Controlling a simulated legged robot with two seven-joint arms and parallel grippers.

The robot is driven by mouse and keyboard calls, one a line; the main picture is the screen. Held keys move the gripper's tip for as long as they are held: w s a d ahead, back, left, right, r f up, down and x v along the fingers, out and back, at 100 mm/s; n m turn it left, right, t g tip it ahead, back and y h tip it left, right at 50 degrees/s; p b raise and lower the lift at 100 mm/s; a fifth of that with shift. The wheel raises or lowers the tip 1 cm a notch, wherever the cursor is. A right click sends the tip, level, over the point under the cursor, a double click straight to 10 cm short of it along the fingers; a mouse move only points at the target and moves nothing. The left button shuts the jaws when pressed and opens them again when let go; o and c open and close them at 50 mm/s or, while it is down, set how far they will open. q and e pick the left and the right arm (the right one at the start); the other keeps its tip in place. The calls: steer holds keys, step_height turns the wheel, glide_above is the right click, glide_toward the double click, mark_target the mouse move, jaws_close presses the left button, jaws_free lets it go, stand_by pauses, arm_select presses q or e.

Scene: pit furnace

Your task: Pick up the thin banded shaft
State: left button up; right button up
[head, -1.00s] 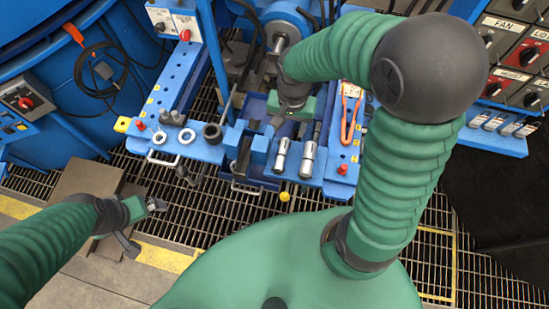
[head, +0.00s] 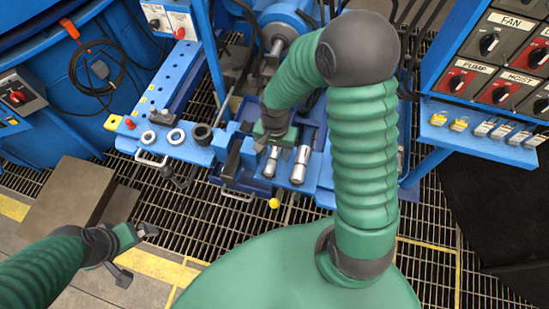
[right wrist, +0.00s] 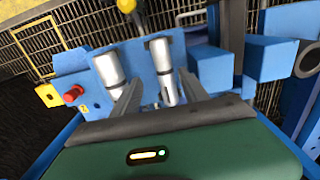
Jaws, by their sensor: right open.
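My right gripper (head: 268,146) is open and empty just behind the slimmer shaft. In the wrist view its fingers (right wrist: 158,94) point to either side of that shaft; contact is unclear. My left gripper (head: 148,231) is low at the left, away from the bench.
Rings (head: 176,136) and a dark collar (head: 202,133) lie left on the bench. Blue blocks (right wrist: 268,58) stand beside the slimmer shaft. A red knob (right wrist: 73,95) is near the bench end. A switch panel (head: 505,55) is at the right. Floor grating is open in front.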

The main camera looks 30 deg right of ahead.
mark_target(272, 159)
steer(key=f, duration=0.2)
steer(key=a+f+b, duration=0.1)
steer(key=shift+w+f, duration=0.1)
steer(key=shift+f, duration=0.25)
steer(key=shift+a+f, duration=0.15)
steer(key=shift+f, duration=0.15)
arm_select(q)
steer(key=shift+a+f, duration=0.25)
steer(key=shift+f, duration=0.3)
steer(key=shift+a+f, duration=0.25)
steer(key=shift+f, duration=0.25)
arm_select(e)
steer(key=shift+r, duration=0.15)
steer(key=shift+d, duration=0.2)
steer(key=c, duration=0.7)
arm_select(q)
steer(key=shift+d, duration=0.15)
arm_select(e)
steer(key=shift+a, duration=0.1)
jaws_close()
arm_select(q)
steer(key=shift+r, duration=0.1)
arm_select(e)
steer(key=shift+w, duration=0.1)
